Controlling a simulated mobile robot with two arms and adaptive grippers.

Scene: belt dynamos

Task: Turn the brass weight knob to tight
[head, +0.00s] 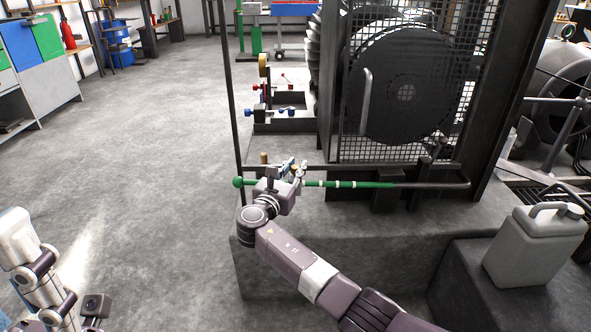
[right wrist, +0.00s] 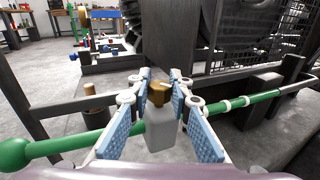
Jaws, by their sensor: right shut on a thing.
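The brass weight knob (right wrist: 158,92) sits on top of a pale grey block-shaped weight (right wrist: 161,130) on the green rod (right wrist: 90,141). In the right wrist view, the blue-padded fingers of my right gripper (right wrist: 158,100) stand on both sides of the knob and are shut on it. In the head view my right gripper (head: 286,170) is over the green rod (head: 325,184), near its ball end, and mostly hides the weight. I cannot read the knob's tightness. Part of my left arm shows at lower left; its fingers are not visible.
A dark machine with a mesh guard (head: 405,110) stands behind the rod. A grey jug (head: 535,245) stands on the ledge at right. A small stand with red and blue handles (head: 285,120) is behind the gripper. The floor at left is clear.

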